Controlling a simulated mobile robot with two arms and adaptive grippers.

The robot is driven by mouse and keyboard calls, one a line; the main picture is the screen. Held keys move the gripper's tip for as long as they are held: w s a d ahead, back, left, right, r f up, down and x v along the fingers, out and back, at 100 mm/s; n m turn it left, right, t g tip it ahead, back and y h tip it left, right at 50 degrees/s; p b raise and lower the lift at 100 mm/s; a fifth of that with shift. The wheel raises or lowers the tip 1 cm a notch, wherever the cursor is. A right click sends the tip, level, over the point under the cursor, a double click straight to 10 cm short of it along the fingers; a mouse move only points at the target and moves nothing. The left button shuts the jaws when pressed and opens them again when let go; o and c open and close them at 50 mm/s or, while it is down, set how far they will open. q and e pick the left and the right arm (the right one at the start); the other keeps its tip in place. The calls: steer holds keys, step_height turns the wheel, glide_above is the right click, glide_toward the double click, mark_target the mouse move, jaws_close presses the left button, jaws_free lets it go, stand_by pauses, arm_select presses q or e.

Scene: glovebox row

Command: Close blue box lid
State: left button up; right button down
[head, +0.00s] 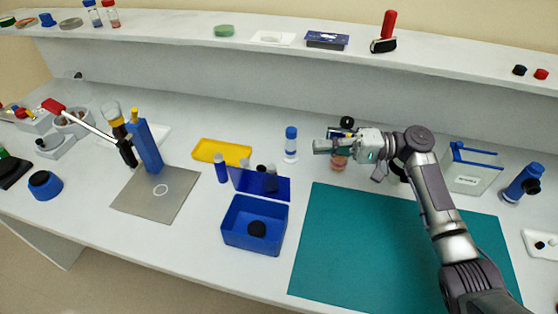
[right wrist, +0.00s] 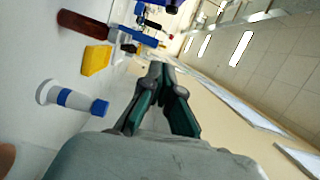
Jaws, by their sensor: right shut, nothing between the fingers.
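The blue box (head: 252,232) stands open on the bench, left of the green mat, with a round black thing inside. Its blue lid (head: 262,186) stands raised at the back edge of the box, and some small bottles stand close behind it. My right gripper (head: 318,146) is shut and empty, above the bench, to the right of and farther back than the lid. Its closed fingers also show in the right wrist view (right wrist: 160,70), pointing over the bench and touching nothing. My left gripper is not in the head view.
A bottle with a blue cap (head: 291,144) stands between my right gripper and the lid. A yellow tray (head: 222,152) lies behind the lid. A grey plate with a blue stand (head: 150,205) is on the left. The green mat (head: 370,250) is clear in front.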

mark_target(262, 180)
steer(key=s+a+p, duration=0.3)
steer(key=a+p, duration=0.3)
steer(key=a, duration=0.5)
steer(key=shift+s+f, duration=0.15)
steer(key=shift+f, duration=0.15)
steer(key=shift+a, duration=0.1)
